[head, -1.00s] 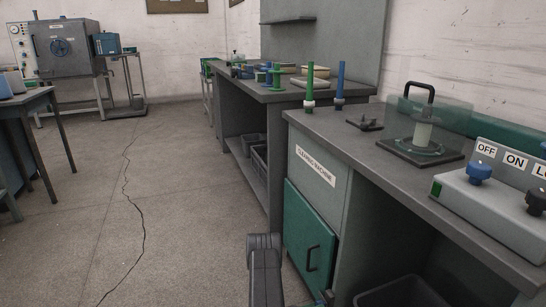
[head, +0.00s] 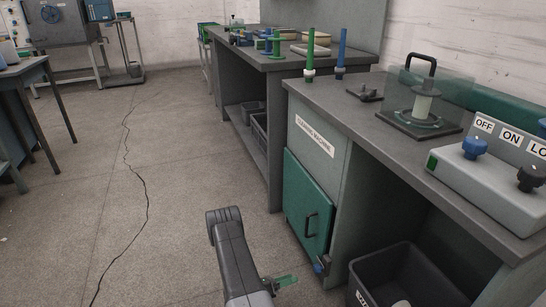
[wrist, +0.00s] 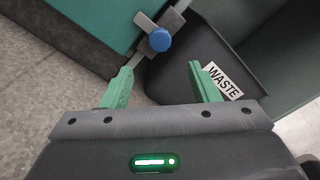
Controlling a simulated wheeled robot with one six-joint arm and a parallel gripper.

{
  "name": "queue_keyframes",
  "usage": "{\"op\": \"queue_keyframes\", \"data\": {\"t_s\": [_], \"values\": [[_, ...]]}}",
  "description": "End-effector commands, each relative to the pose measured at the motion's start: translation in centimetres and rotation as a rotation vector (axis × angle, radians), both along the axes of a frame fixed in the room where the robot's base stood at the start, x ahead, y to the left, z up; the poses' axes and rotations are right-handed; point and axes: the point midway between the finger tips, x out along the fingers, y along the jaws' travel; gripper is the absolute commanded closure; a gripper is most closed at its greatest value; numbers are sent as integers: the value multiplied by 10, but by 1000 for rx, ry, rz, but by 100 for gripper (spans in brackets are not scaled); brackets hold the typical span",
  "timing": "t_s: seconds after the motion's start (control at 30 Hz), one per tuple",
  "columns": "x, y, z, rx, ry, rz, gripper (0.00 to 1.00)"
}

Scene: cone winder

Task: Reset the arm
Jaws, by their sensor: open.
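My arm shows at the bottom middle of the head view, bent, with one green finger of my gripper (head: 285,281) visible low in front of the green cabinet door. In the wrist view my gripper (wrist: 162,85) has its two green fingers wide apart with nothing between them. Beyond the fingertips is a blue knob (wrist: 159,40) on a grey metal fitting. The knob also shows in the head view (head: 322,264) at the lower right corner of the green door (head: 308,207), apart from my gripper.
A dark bin (head: 368,277) marked WASTE stands under the bench, right of the door. The bench top (head: 398,150) holds a clear-shielded fixture (head: 421,107) and a switch box (head: 492,183). A table (head: 30,75) stands at left. Cracked floor (head: 170,180) between is clear.

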Motion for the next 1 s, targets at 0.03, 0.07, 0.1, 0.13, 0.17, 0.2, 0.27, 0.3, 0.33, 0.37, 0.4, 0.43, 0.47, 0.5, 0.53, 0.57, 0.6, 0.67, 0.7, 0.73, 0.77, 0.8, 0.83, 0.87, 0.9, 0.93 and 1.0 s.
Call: {"op": "queue_keyframes", "data": {"t_s": [0.03, 0.07, 0.1, 0.13, 0.17, 0.2, 0.27, 0.3, 0.33, 0.37, 0.4, 0.43, 0.47, 0.5, 0.53, 0.57, 0.6, 0.67, 0.7, 0.73, 0.77, 0.8, 0.83, 0.87, 0.9, 0.93, 1.0], "values": [[2, -8, -2, 0, 0, -3, 45], [3, -12, -2, 0, 0, -3, 45], [5, -17, -2, 0, 0, -3, 45], [7, -21, -2, 0, 0, -3, 45], [8, -25, -2, 0, 0, -3, 45], [10, -31, -2, 0, 0, -3, 45], [14, -39, -2, -1, 0, -2, 45], [15, -45, -2, -1, 0, -4, 45], [17, -49, -2, -1, 0, -2, 45], [19, -53, -2, 0, -1, -4, 45], [21, -59, -2, -1, 0, -2, 45], [22, -63, -2, -1, 0, -2, 45], [24, -68, -2, 0, -1, -4, 45], [26, -73, -2, 0, -1, -2, 45], [27, -78, -2, 0, -1, -4, 45], [29, -82, -2, 0, -2, -2, 45], [31, -88, -2, 0, -2, -4, 45], [35, -97, -2, 1, -2, -3, 45], [37, -103, -2, 0, -2, -4, 45], [38, -108, -2, 1, -2, -3, 45], [40, -112, -2, 0, -1, -4, 45], [41, -113, -1, 5, -16, 1, 45], [41, -112, 0, 15, -41, 3, 45], [41, -111, 0, 24, -66, 3, 45], [41, -111, 0, 35, -97, 3, 45], [41, -111, 0, 44, -120, 3, 45], [41, -111, 0, 63, -174, 1, 45]]}}
